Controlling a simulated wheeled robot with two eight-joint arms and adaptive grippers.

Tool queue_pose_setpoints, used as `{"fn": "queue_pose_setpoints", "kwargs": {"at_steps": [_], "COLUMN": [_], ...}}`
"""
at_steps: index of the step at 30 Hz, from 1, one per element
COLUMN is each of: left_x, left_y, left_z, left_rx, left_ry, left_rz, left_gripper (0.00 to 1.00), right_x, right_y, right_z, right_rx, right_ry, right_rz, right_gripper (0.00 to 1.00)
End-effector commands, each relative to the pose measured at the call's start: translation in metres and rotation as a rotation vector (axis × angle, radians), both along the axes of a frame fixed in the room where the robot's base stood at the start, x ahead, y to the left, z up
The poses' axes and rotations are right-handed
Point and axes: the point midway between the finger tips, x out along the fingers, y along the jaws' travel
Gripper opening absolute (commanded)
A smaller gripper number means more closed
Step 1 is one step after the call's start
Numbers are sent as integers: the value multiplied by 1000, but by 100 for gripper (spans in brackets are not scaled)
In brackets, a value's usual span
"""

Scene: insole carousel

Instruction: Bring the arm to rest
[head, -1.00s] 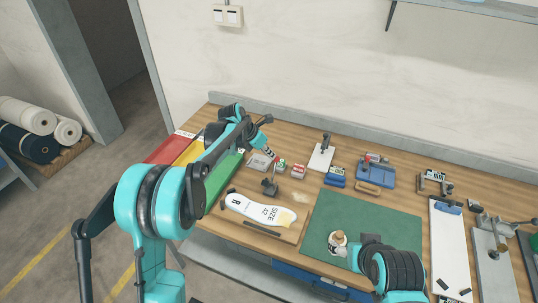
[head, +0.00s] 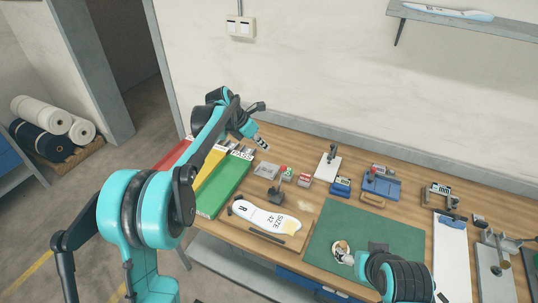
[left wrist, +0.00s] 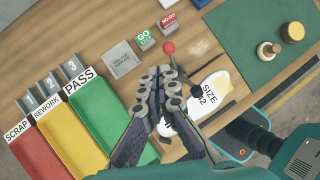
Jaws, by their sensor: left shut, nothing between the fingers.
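My left arm comes in from the left in the head view and reaches over the back left of the bench. Its gripper (head: 262,143) is above the tabletop, beyond the coloured trays. In the left wrist view the fingers (left wrist: 164,78) are together with nothing between them. They partly hide the white insole (left wrist: 212,92) marked SIZE 42. This insole (head: 265,218) lies on a board on the bench, apart from the gripper. Part of my right arm shows at the lower right in the head view; its gripper cannot be made out.
The red, yellow and green PASS tray (head: 222,188) stand at the bench's left end. A red-knobbed post (left wrist: 168,48) stands near the insole. A green mat (head: 385,240) holds a small round-topped item (head: 341,250). Gauges and fixtures line the back and right.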

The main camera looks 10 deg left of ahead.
Motion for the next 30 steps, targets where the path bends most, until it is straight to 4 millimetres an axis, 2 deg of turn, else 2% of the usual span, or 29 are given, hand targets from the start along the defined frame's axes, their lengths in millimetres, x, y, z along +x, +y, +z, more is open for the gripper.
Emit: {"fn": "queue_pose_setpoints", "kwargs": {"at_steps": [3, 10, 14, 17, 23, 26, 30], "left_x": [1, 0, -18, -48, -135, -180, -241], "left_y": [4, 7, 9, 12, 25, 32, 43], "left_z": [15, 23, 27, 32, 30, 20, -5], "left_rx": [-1, 4, 58, 161, 453, 608, 826], "left_ry": [1, -4, -60, -157, -381, -474, -577], "left_rz": [-1, -7, -94, -253, -701, -940, -1285], "left_gripper": [0, 0, 0, 0, 0, 0, 0], "right_x": [0, 0, 0, 0, 0, 0, 0], "right_y": [0, 0, 0, 0, 0, 0, 0], "right_z": [4, 4, -2, -11, -32, -41, -55], "right_rx": [0, 0, 0, 0, 0, 0, 0], "right_ry": [0, 0, 0, 0, 0, 0, 0], "right_rz": [0, 0, 0, 0, 0, 0, 0], "right_gripper": [73, 73, 73, 73, 73, 73, 73]}}
